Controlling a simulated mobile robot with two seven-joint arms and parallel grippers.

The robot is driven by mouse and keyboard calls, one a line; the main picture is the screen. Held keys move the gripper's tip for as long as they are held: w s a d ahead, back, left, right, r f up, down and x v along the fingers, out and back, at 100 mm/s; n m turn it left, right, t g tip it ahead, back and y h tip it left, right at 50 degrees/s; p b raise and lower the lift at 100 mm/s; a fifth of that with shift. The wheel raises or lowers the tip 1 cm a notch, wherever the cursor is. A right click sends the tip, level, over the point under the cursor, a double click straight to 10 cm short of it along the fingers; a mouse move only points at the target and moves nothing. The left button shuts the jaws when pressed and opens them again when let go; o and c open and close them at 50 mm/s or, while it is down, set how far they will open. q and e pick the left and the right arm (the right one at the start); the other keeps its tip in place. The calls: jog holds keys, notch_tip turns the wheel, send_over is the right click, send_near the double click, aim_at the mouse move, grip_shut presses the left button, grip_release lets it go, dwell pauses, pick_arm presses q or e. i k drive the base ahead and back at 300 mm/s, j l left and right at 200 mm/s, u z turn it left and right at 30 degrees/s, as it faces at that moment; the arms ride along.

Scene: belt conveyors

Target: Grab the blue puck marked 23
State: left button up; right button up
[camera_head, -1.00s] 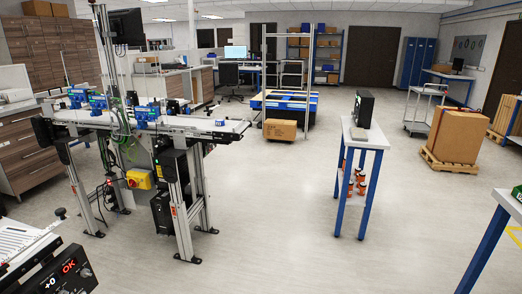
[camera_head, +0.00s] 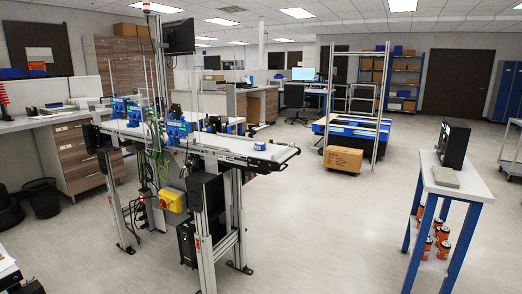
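A small blue puck with a pale top (camera_head: 260,146) sits on the near right end of the belt conveyor (camera_head: 230,150). Its number is too small to read. Several larger blue units (camera_head: 177,131) stand along the conveyor further left. Neither of my grippers shows in the head view.
A cardboard box (camera_head: 343,159) sits on the floor beside a blue-and-yellow platform (camera_head: 358,128). The floor between conveyor and table is clear.

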aim_at(259, 146)
jog(key=i+l+u, duration=0.25)
jog(key=i+l, duration=0.25)
jog(key=i, duration=0.35)
jog(key=i+l+u, duration=0.3)
jog(key=i+l, duration=0.4)
jog(key=i, duration=0.05)
